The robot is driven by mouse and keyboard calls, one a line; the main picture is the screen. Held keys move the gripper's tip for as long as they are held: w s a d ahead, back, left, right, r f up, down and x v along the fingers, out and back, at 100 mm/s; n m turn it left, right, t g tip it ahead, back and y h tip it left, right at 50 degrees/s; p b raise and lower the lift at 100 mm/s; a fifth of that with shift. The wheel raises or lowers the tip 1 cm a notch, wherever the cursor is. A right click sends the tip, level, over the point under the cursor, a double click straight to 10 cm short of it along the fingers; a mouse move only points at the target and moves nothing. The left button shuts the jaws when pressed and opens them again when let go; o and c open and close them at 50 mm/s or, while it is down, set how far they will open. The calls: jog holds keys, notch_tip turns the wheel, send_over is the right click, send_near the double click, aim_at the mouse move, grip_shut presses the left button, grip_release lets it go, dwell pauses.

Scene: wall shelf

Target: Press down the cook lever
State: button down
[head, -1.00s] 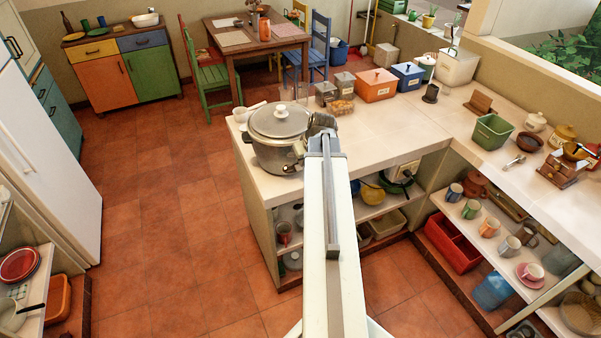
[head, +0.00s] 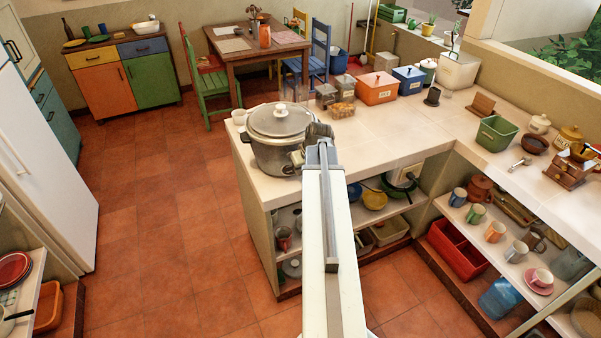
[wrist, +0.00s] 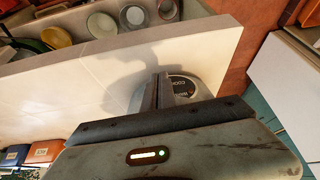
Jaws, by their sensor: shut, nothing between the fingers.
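In the wrist view my shut, empty fingers (wrist: 160,92) are in front of the cooker's light panel (wrist: 205,92), which has a dark round plate marked COOK (wrist: 181,86). The fingers hide part of that panel. I cannot make out the cook lever itself, nor whether the fingers touch the cooker.
Glass jars (head: 326,96) and an orange canister (head: 377,86) stand farther back on the counter. Shelves under it hold a yellow bowl (head: 374,199). Red tiled floor to the left is clear.

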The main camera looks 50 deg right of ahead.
jog(key=s, duration=0.1)
jog(key=s+a+r+p, duration=0.1)
jog(key=shift+s, duration=0.35)
jog(key=shift+r, duration=0.1)
jog(key=p+v, duration=0.7)
jog(key=shift+s+r, duration=0.2)
jog(key=shift+r, duration=0.1)
